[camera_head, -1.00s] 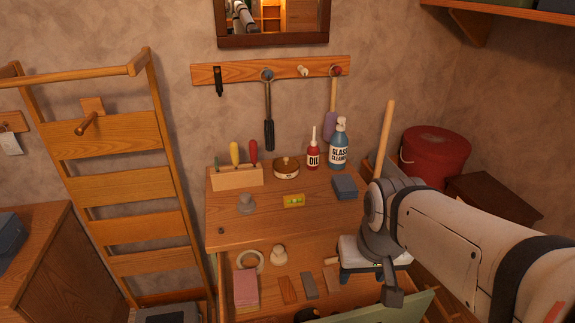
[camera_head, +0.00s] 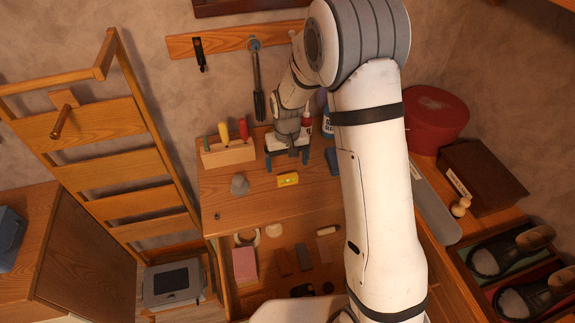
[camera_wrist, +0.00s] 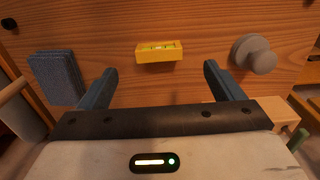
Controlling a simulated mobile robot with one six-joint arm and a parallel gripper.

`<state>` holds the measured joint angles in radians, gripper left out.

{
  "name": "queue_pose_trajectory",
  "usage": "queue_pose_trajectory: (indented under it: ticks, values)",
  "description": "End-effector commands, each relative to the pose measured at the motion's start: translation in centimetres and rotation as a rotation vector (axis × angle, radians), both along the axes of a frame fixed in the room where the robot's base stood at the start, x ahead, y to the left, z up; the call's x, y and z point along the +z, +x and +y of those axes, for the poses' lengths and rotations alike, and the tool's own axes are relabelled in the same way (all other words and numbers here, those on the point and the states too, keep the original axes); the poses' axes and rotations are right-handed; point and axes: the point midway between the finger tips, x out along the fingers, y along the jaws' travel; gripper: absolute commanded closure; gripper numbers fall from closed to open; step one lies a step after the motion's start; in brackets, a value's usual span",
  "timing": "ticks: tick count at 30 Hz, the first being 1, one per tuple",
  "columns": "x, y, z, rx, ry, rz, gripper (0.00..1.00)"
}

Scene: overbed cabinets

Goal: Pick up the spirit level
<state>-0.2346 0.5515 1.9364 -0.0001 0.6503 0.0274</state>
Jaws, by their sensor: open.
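The spirit level (camera_head: 288,179) is a small yellow block with a green vial, lying on the wooden bench top in the head view. In the wrist view the spirit level (camera_wrist: 158,51) lies ahead of my fingertips, roughly midway between them and apart from both. My gripper (camera_head: 287,160) hangs above the bench, behind the level in the head view. In the wrist view my gripper (camera_wrist: 160,78) is open, with blue fingers spread wide and nothing between them.
A grey knob-like object (camera_wrist: 254,54) and a blue-grey block (camera_wrist: 56,77) stand on either side of the level. A wooden tool holder (camera_head: 229,152) with several handles is left of my gripper. Bottles, partly hidden by my arm, stand to the right.

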Motion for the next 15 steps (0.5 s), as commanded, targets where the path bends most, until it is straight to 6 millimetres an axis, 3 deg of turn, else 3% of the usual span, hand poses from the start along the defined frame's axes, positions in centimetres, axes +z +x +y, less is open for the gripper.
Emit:
queue_pose_trajectory:
  ticks: [15]
  values:
    - [-5.8,0.4,-0.2,0.0,-0.001,0.005,0.13]
